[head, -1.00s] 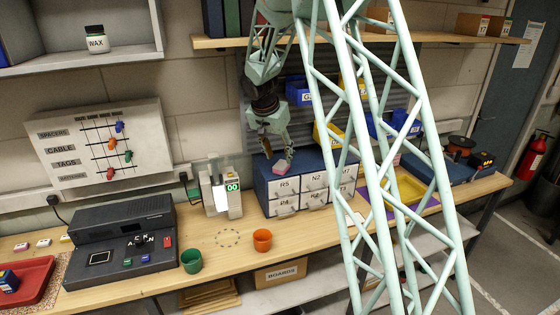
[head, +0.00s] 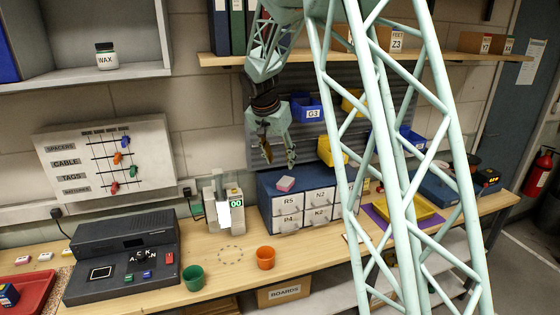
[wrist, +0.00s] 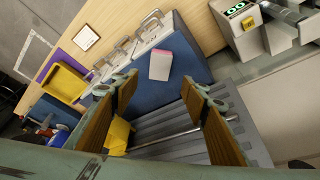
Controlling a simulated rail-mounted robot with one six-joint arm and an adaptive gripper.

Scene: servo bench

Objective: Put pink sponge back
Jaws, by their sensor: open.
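The pink sponge (head: 286,183), pink with a paler side, lies on top of the blue drawer cabinet (head: 265,196), near its front left. It also shows in the wrist view (wrist: 160,66), beyond my fingertips and on the cabinet top. My gripper (head: 280,158) is open and empty, above and apart from the sponge. In the wrist view my two fingers (wrist: 148,92) stand wide apart with nothing between them. The sponge is in full view in both pictures.
Blue and yellow bins, one a blue bin (head: 307,108), hang on the wall panel behind my gripper. A small scale-like device (head: 222,205) stands left of the cabinet. A dashed ring (head: 231,254) marks bare bench.

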